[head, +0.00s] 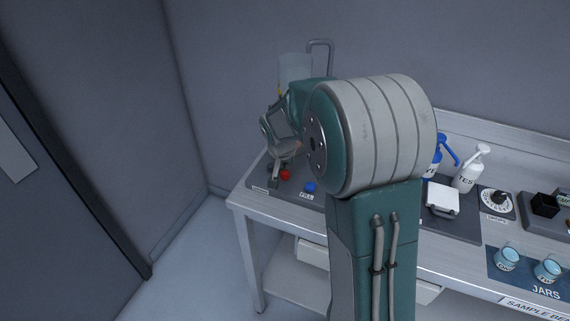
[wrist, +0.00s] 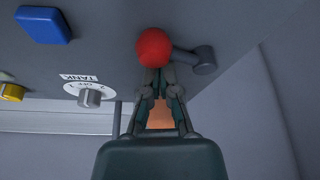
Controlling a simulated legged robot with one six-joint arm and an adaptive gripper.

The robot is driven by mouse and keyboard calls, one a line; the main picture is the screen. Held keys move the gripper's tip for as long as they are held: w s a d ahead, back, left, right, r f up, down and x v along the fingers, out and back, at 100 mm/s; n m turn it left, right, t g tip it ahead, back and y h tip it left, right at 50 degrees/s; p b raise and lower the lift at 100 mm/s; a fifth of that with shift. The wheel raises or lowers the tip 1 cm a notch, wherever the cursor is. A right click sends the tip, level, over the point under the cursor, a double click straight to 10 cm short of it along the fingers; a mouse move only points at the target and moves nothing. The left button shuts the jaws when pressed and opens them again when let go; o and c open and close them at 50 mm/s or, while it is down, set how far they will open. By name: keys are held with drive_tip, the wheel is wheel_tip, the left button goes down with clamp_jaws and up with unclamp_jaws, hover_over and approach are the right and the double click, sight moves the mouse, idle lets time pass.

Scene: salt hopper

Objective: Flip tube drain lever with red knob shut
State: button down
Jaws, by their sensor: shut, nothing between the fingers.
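The red knob (wrist: 154,47) is a round ball on the end of a short grey lever (wrist: 186,56). In the wrist view the lever runs right from the knob to a grey cylindrical pivot (wrist: 205,60). My gripper (wrist: 158,88) is shut and empty, its fingertips right beside the knob and partly overlapping it in the picture; I cannot tell whether they touch. In the head view the red knob (head: 285,174) sits low at the bench's left end, just below my gripper (head: 285,150). My arm hides part of the bench there.
The wrist view shows a TANK dial (wrist: 90,95) and a yellow knob (wrist: 12,92). A clear tube (head: 295,68) rises behind my gripper. Pump bottles (head: 468,168) and jars (head: 507,258) stand farther right.

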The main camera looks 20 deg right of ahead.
drive_tip(key=shift+s+a, duration=0.25)
drive_tip(key=shift+a, duration=0.15)
drive_tip(key=m, duration=0.1)
drive_tip(key=a+m, duration=0.1)
drive_tip(key=m, duration=0.1)
drive_tip(key=m+g+h, duration=0.1)
drive_tip(key=shift+s+a, duration=0.2)
drive_tip(key=shift+s, duration=0.15)
drive_tip(key=m, duration=0.1)
drive_tip(key=a+m+g, duration=0.1)
drive_tip(key=m, duration=0.2)
drive_tip(key=shift+a+m+g+h, duration=0.3)
drive_tip(key=shift+m, duration=0.1)
drive_tip(key=shift+s, duration=0.1)
drive_tip(key=shift+s+a, duration=0.25)
drive_tip(key=shift+s, duration=0.45)
